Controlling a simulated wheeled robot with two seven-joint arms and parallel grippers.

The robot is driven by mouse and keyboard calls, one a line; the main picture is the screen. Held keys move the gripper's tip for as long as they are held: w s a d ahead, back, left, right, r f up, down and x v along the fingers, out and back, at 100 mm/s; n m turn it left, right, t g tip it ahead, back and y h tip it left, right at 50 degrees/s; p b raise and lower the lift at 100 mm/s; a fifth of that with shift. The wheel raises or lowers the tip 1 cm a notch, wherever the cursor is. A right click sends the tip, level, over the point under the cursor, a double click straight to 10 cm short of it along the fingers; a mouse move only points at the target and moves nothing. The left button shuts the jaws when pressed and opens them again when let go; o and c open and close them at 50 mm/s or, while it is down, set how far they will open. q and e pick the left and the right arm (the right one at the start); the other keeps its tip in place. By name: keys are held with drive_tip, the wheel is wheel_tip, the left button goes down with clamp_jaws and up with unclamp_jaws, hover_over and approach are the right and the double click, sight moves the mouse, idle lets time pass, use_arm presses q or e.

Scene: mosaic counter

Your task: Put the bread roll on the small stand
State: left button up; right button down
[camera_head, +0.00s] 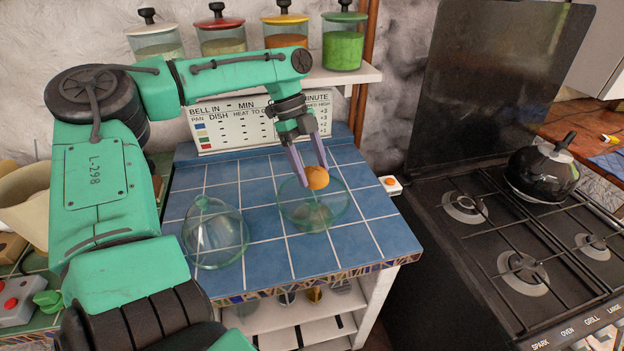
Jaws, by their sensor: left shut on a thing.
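The bread roll (317,178) is a small orange-brown round thing held between the fingertips of my left gripper (312,174). The gripper is shut on it and points down. The roll is above the far side of a clear greenish glass stand (335,213) with a round dish top, on the blue tiled counter. Whether the roll touches the stand cannot be told from this angle. A clear glass dome with a knob (215,235) sits on the counter to the left of the stand. My right gripper does not show.
The blue tiled counter (265,250) is clear around the stand. A white cooking chart (225,122) stands behind it, under a shelf of lidded jars (342,45). A black stove with a kettle (543,170) is at the right. A small white box with an orange button (390,185) sits at the counter's right edge.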

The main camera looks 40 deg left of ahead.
sight(307, 168)
use_arm(q)
drive_tip(key=f, duration=0.3)
drive_tip(key=shift+s+f, duration=0.3)
drive_tip(key=shift+f, duration=0.05)
drive_tip(key=o, duration=1.3)
drive_tip(key=shift+w, duration=0.15)
drive_tip(key=v, duration=0.7)
drive_tip(key=shift+a+r+b, duration=0.1)
drive_tip(key=shift+r+b, duration=0.15)
drive_tip(key=shift+b, duration=0.15)
